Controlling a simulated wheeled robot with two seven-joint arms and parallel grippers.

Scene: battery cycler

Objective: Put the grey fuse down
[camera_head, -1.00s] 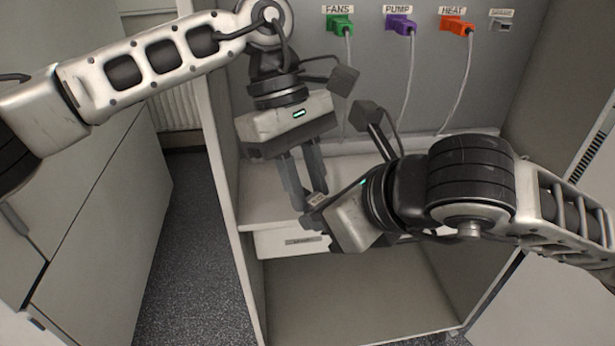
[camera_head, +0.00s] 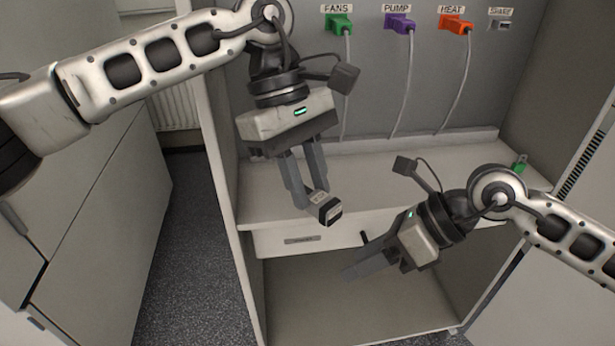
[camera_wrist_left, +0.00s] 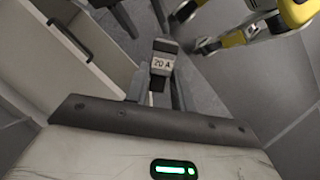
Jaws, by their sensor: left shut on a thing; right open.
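The grey fuse (camera_head: 328,209) is held at the fingertips of my left gripper (camera_head: 312,196), which is shut on it. It hangs in front of the shelf's front edge, above the drawer front. In the left wrist view the fuse (camera_wrist_left: 162,58) shows a pale label reading "20 A" and a dark end. My right gripper (camera_head: 362,266) is open and empty, lower and to the right, in front of the cabinet's lower opening. Its fingers overlap in the head view.
A shelf (camera_head: 400,165) runs behind the grippers, mostly bare. A small green object (camera_head: 519,163) is at its right end. Green (camera_head: 338,24), purple (camera_head: 399,24) and orange (camera_head: 455,25) plugs with cables sit in the back panel. A drawer (camera_head: 285,240) lies under the shelf.

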